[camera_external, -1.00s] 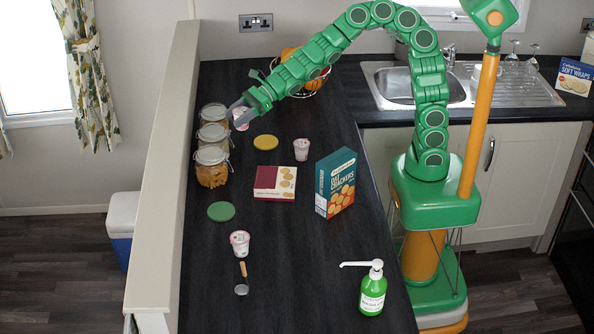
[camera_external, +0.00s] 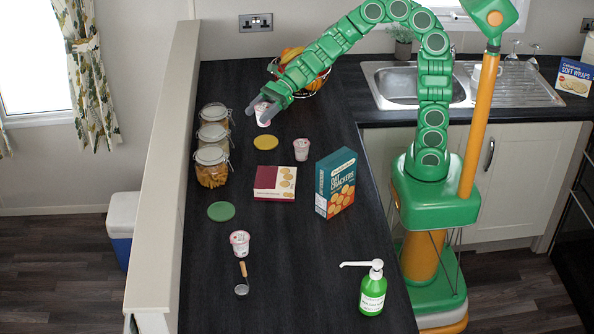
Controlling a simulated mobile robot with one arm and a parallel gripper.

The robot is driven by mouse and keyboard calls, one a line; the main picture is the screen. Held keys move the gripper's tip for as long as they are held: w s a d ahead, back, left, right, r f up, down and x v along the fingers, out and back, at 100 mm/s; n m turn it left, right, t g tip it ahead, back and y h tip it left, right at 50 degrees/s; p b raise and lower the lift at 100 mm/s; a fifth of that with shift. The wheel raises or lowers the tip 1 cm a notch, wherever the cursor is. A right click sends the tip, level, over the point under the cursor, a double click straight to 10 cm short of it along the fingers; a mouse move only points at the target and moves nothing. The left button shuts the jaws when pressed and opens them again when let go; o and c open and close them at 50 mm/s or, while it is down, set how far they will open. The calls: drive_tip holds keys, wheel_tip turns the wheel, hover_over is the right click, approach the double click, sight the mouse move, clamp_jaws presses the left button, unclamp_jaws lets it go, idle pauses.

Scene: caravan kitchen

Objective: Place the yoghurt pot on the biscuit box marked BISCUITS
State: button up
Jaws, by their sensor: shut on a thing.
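My gripper (camera_external: 259,110) is shut on a white and pink yoghurt pot (camera_external: 264,117), held at the far part of the dark worktop, above the yellow disc. The fingers hide part of the pot. A low maroon and cream box (camera_external: 274,183) with biscuits pictured on it lies flat, nearer the camera than my gripper; its lettering is too small to read. Its top is bare. Two similar pots stand on the worktop: one (camera_external: 301,150) beyond the box to the right, one (camera_external: 239,243) nearer the camera.
A tall teal crackers box (camera_external: 335,183) stands right of the flat box. Glass jars (camera_external: 212,167) line the left wall. A yellow disc (camera_external: 265,143), a green disc (camera_external: 221,211), a scoop (camera_external: 242,279), a green pump bottle (camera_external: 372,289) and a fruit basket (camera_external: 313,82) are also on the worktop.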

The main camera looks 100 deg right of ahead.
drive_tip(key=s+a+f+n+g+y, duration=0.1)
drive_tip(key=s+a+n+g+y, duration=0.15)
drive_tip(key=s, duration=0.55)
drive_tip(key=s+a+f+n+g+y, duration=0.1)
drive_tip(key=s+a+f+n+g, duration=0.15)
drive_tip(key=s, duration=0.65)
hover_over(274, 180)
drive_tip(key=shift+t, duration=0.3)
drive_tip(key=shift+a+f, duration=0.1)
drive_tip(key=shift+f, duration=6.05)
drive_tip(key=shift+f, duration=0.1)
drive_tip(key=o, duration=1.2)
